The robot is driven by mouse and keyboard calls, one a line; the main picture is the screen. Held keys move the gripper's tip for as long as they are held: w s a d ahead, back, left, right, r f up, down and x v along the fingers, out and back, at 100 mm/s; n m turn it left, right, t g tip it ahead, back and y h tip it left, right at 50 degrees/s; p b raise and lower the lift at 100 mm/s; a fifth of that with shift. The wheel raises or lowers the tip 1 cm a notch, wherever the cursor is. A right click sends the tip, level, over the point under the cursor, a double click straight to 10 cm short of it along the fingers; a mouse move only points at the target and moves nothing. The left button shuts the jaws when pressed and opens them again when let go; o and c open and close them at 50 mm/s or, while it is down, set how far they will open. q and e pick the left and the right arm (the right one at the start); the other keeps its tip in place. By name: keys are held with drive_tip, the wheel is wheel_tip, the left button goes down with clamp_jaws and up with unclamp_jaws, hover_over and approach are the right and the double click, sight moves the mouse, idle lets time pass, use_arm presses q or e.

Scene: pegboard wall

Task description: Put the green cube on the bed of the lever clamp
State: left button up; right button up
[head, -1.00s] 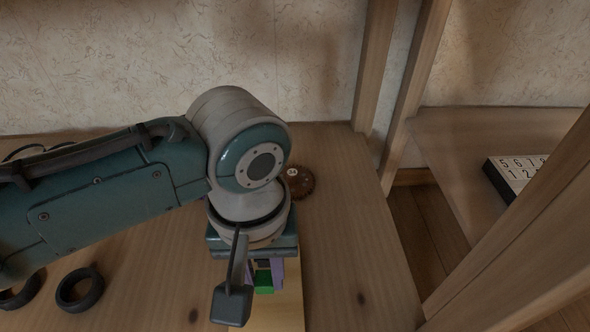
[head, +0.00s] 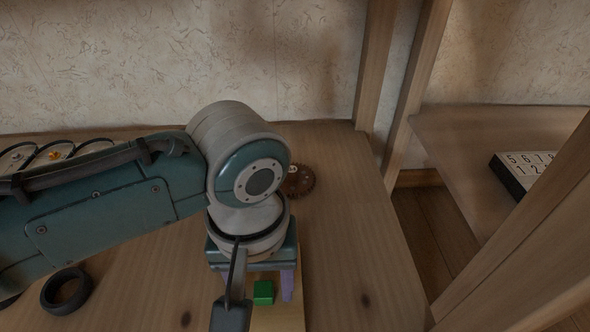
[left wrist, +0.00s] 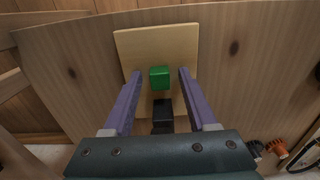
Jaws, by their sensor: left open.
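The green cube (head: 263,292) sits on a light wooden board (head: 278,318), which appears to be the bed of the lever clamp. In the left wrist view the cube (left wrist: 159,77) lies between the purple fingers of my left gripper (left wrist: 158,73), with a gap on each side. The gripper is open, and one finger shows beside the cube in the head view (head: 275,292). A dark block (left wrist: 163,115), perhaps part of the clamp, stands on the board (left wrist: 128,45) beside the cube. My wrist hides most of the clamp in the head view. My right gripper is not in view.
A brown gear-like disc (head: 299,181) lies behind my wrist. A dark ring (head: 67,291) lies at the left front. A box with numbers (head: 522,172) rests on the right-hand shelf. Wooden posts stand at the right. The table right of the board is clear.

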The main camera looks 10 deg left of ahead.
sight(263, 291)
use_arm(q)
wheel_tip(263, 291, up, 12)
drive_tip(key=p, duration=0.9)
drive_tip(key=s+d+r+m+t+h, duration=0.1)
drive_tip(key=s+d+r+m+h, duration=0.15)
drive_tip(key=s, duration=0.35)
drive_tip(key=s+a+r+m+t+y, duration=0.1)
drive_tip(key=s+a+r, duration=0.1)
drive_tip(key=a, duration=0.4)
drive_tip(key=s+a+r+m+t+y, duration=0.1)
drive_tip(key=s+a+r, duration=0.1)
drive_tip(key=s+a, duration=0.2)
drive_tip(key=shift+a+m+t, duration=0.3)
drive_tip(key=shift+a+m, duration=0.05)
drive_tip(key=shift+a, duration=0.55)
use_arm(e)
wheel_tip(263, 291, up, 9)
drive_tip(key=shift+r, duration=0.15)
use_arm(q)
drive_tip(key=shift+s, duration=0.1)
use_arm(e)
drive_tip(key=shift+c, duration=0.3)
